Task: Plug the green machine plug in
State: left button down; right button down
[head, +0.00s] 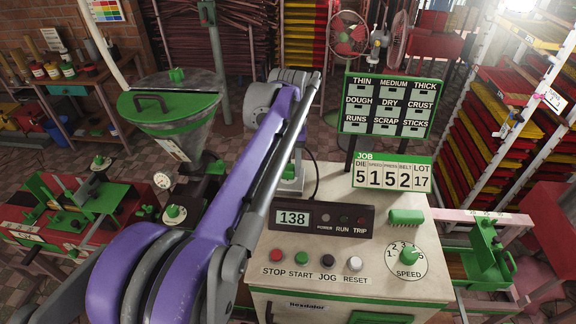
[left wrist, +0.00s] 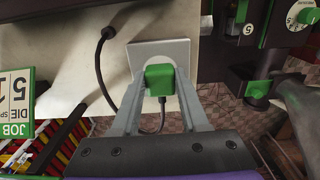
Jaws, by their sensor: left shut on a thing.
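The green plug (left wrist: 159,79) is between the two grey fingers of my left gripper (left wrist: 160,90) in the left wrist view. It is in front of the round recess of a pale square socket plate (left wrist: 178,50); I cannot tell whether it is seated. Its dark cord loops left to a round black grommet (left wrist: 107,32) on the machine's pale top. In the head view my purple left arm crosses the middle and hides most of the gripper; the socket plate (head: 291,185) shows partly beside the control box. My right gripper is not in view.
The control panel (head: 325,219) with a display and a row of buttons stands near the socket plate. A JOB sign (head: 392,172) and a green label board (head: 387,105) rise behind it. A green-lidded hopper (head: 170,105) is at left, and racks of coloured trays (head: 505,120) at right.

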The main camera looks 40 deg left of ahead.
pick_arm(q)
jog(key=shift+f, duration=0.4)
jog(key=shift+c, duration=1.7)
grip_release()
jog(key=shift+r, duration=0.1)
notch_tip(320, 180, up, 11)
jog(key=shift+p, duration=0.3)
